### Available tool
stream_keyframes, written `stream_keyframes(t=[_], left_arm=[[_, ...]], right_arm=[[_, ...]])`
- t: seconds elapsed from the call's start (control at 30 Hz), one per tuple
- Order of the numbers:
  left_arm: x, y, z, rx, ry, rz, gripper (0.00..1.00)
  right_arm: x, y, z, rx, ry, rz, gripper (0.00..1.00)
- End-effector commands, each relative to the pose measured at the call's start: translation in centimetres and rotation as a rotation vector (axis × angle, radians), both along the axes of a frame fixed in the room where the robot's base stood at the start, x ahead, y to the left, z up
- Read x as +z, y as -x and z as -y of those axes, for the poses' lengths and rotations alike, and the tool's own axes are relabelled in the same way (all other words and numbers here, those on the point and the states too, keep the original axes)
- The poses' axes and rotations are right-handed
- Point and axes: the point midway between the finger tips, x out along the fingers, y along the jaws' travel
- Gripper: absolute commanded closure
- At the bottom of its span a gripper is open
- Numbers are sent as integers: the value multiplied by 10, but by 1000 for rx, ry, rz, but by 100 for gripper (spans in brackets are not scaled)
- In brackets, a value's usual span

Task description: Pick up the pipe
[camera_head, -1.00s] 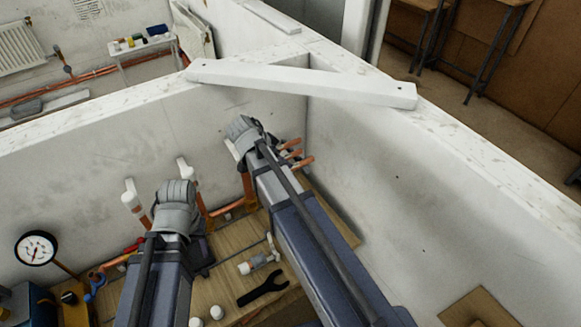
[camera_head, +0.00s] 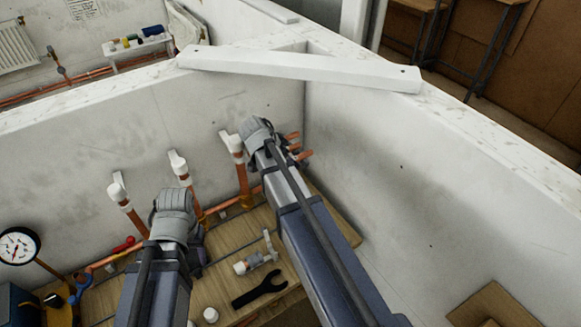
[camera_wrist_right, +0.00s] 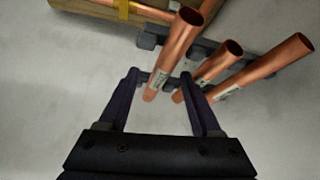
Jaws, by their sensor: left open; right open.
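Several copper pipes fill the right wrist view, sticking up at a slant: one at the left (camera_wrist_right: 172,55), one in the middle (camera_wrist_right: 215,67) and one at the right (camera_wrist_right: 270,70). Grey holders (camera_wrist_right: 148,41) show behind them against a pale wall. My right gripper (camera_wrist_right: 163,80) is open, and the left pipe shows between its fingers; I cannot tell its depth. In the head view, copper pipe ends (camera_head: 299,156) show just right of my right wrist, which hides its fingers. My left gripper (camera_head: 192,240) is open over the bench, largely hidden by its own wrist.
White-topped copper pipes (camera_head: 127,208) stand along the left wall. A wooden bench (camera_head: 225,240) holds a black wrench (camera_head: 260,288) and a valve fitting (camera_head: 255,263). A gauge (camera_head: 18,246) is at far left. A white board (camera_head: 300,72) spans the wall corner above.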

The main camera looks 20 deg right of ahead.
Motion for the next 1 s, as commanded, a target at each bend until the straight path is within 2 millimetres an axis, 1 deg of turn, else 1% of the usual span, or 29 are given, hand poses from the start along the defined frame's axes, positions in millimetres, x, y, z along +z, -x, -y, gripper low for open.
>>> stream_keyframes(t=[0.2,0.7,0.8,1.0], left_arm=[[0,0,0,0,0,0,50],[0,0,0,0,0,0,50],[0,0,0,0,0,0,50],[0,0,0,0,0,0,50]], right_arm=[[0,0,1,0,0,0,35],[0,0,0,1,0,-1,91],[0,0,0,1,-1,-1,100],[0,0,0,1,-1,-1,100]])
